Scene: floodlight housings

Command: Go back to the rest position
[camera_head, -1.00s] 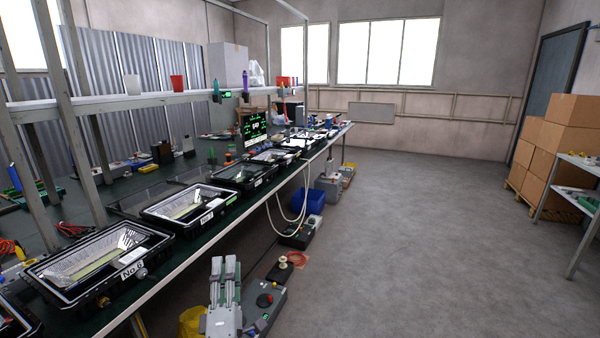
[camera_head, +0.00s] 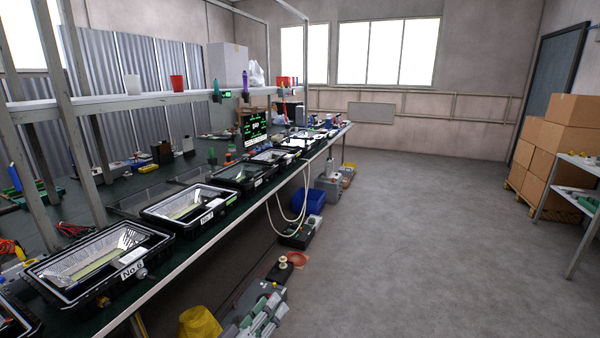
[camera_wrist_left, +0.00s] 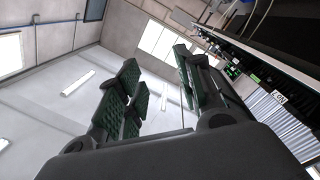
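My right gripper is not in view.
The floor (camera_head: 420,250) to the right is clear.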

